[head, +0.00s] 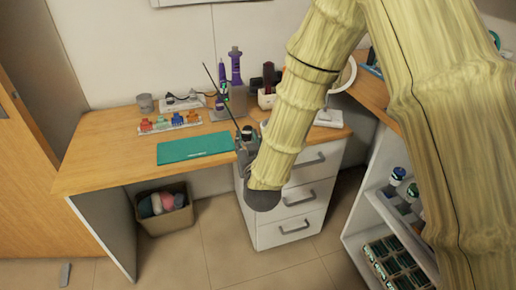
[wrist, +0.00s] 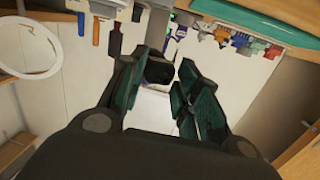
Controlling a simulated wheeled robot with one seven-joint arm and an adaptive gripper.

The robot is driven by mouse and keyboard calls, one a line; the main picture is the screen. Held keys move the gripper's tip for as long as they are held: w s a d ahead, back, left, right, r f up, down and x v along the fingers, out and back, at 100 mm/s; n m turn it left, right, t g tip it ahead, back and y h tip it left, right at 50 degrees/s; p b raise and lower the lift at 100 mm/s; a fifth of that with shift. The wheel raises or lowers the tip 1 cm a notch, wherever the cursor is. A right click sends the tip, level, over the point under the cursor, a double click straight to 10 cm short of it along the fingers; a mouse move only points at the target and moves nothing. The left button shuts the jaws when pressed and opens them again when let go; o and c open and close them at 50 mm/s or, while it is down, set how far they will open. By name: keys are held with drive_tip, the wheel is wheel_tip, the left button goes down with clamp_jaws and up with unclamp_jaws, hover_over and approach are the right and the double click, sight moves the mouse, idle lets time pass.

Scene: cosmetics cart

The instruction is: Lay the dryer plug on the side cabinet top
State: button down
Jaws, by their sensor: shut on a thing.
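My gripper (head: 244,145) is in the air over the right part of the desk, partly hidden by my arm. In the wrist view my gripper (wrist: 158,88) has teal finger pads on either side of a small dark block (wrist: 158,72), which I take to be the dryer plug. It is held at the fingertips, clear of any surface. A thin dark line, perhaps its cord, runs up and left from the gripper in the head view. A wood-topped white cabinet (head: 371,95) with open shelves stands at the right, largely hidden by my arm; I take it as the side cabinet.
A teal mat (head: 196,147) lies on the desk (head: 100,160). A power strip (head: 183,103), a row of coloured clips (head: 170,123) and a holder with purple tools (head: 236,66) stand behind it. White drawers (head: 300,200) are below the desk's right end. A round mirror (head: 346,75) is near the cabinet.

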drive_tip(key=s+d+b, duration=0.1)
drive_tip(key=s+d, duration=0.2)
drive_tip(key=s, duration=0.4)
drive_tip(key=shift+h, duration=0.3)
drive_tip(key=w, duration=1)
drive_tip(key=w+f, duration=0.1)
drive_tip(key=w, duration=0.4)
drive_tip(key=shift+w+d, duration=0.2)
drive_tip(key=shift+w, duration=0.05)
wheel_tip(320, 180, down, 3)
drive_tip(key=shift+f, duration=0.2)
drive_tip(key=shift+s+f, duration=0.1)
drive_tip(key=shift+f, duration=0.5)
